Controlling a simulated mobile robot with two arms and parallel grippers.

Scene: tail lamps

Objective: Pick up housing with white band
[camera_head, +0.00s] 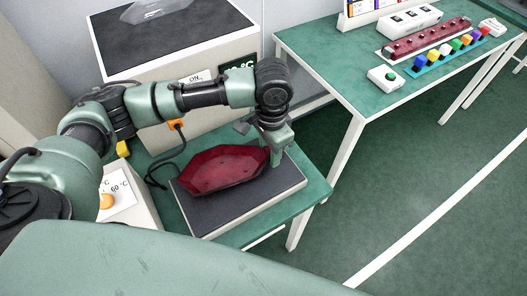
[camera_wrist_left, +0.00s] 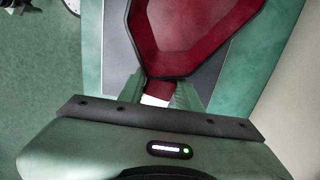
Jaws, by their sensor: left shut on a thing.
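The housing (camera_head: 222,172) is a dark red, elongated faceted shell lying on a dark pad on the small green table. My left gripper (camera_head: 276,156) comes down over its right end and is shut on that end. In the left wrist view the housing (camera_wrist_left: 187,38) shows its red inner recess, and a white band (camera_wrist_left: 157,92) shows at the end between the fingers of my left gripper (camera_wrist_left: 160,97). In the head view the band is hidden by the gripper. My right gripper is not in view.
The dark pad (camera_head: 212,222) has a pale rim. Behind it stands a white cabinet with a dark top (camera_head: 180,40) carrying a clear lens-like shell (camera_head: 152,10). A white box (camera_head: 128,200) with an orange knob is at left. Another green table (camera_head: 345,78) holds coloured blocks and trays.

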